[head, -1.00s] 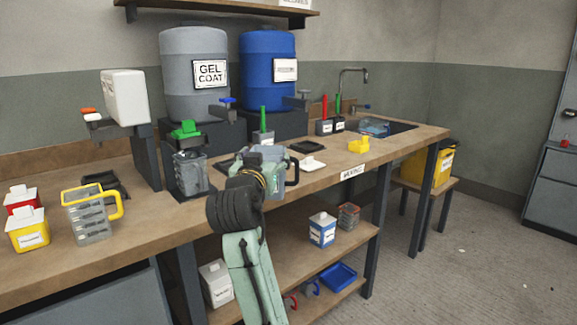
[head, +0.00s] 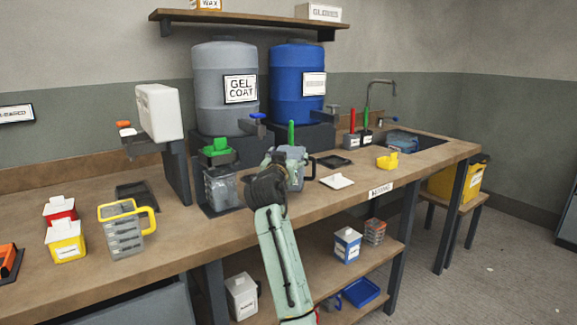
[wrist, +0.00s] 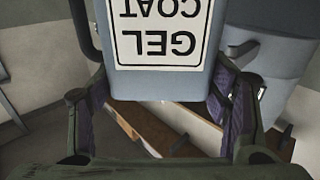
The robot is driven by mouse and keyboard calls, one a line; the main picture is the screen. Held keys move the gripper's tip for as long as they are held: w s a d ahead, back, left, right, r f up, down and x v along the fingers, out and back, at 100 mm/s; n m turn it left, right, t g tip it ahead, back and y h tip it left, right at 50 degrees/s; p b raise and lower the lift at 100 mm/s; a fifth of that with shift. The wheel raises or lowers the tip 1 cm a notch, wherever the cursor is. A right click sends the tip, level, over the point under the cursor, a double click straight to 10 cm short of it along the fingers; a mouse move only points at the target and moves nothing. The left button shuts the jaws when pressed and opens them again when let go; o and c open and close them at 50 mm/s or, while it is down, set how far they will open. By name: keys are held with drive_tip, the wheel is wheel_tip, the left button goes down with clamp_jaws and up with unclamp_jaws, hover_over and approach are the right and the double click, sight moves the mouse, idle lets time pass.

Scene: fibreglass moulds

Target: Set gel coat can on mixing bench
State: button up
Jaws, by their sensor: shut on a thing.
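My gripper (head: 284,158) is shut on the gel coat can (head: 296,174), a grey can with a dark handle on its right side. In the wrist view the can (wrist: 160,82) sits between both finger pads, and its white "GEL COAT" label appears upside down. In the head view the can is partly hidden behind my gripper. It is over the mixing bench (head: 190,238), in front of the drums. I cannot tell whether its base touches the bench top.
A grey gel coat drum (head: 222,75) and a blue drum (head: 298,95) stand behind. The front bench top is partly clear.

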sight(288, 189)
drive_tip(key=shift+w+f+p, duration=0.1)
drive_tip(key=shift+f+p, duration=0.35)
drive_tip(key=shift+f, duration=1.3)
drive_tip(key=shift+f, duration=0.1)
drive_tip(key=o, duration=1.9)
drive_tip(key=shift+f, duration=0.1)
drive_tip(key=shift+o, duration=0.2)
drive_tip(key=s+a+b, duration=0.2)
drive_tip(key=s, duration=0.9)
drive_tip(key=shift+s+b, duration=0.4)
drive_tip(key=shift+a+r, duration=0.15)
drive_tip(key=shift+r, duration=0.05)
